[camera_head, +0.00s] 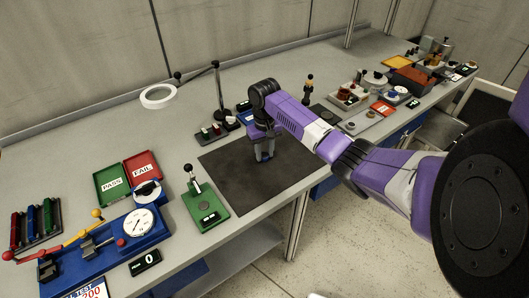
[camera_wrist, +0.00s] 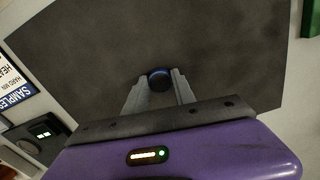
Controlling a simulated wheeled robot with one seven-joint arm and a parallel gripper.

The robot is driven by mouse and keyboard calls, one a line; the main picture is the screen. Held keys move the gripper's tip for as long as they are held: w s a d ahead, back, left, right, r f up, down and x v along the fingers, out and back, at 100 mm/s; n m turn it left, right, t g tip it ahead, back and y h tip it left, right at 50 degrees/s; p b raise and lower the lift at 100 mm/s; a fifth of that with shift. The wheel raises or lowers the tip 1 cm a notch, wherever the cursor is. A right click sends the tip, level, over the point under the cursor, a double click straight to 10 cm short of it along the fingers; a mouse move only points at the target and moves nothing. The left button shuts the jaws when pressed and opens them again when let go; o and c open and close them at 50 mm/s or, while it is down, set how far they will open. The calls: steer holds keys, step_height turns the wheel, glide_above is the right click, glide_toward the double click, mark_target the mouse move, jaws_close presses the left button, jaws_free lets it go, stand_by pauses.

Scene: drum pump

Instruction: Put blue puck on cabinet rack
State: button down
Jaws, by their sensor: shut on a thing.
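My gripper (camera_wrist: 159,88) is shut on a small dark blue puck (camera_wrist: 159,77), which shows between the two fingertips in the wrist view. In the head view my gripper (camera_head: 265,157) points down over the black mat (camera_head: 225,178) on the workbench. I cannot tell whether the puck touches the mat. I cannot pick out a cabinet rack for certain in either view.
A green stand with a lever (camera_head: 207,210) is left of the mat. Green PASS (camera_head: 111,184) and red FAIL (camera_head: 143,167) trays lie farther left, near a blue test device (camera_head: 125,237). A ring lamp (camera_head: 158,96) stands behind. Several parts crowd the bench's right side.

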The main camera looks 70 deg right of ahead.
steer(key=shift+f, duration=0.1)
steer(key=c, duration=1)
jaws_free()
steer(key=shift+c, duration=0.2)
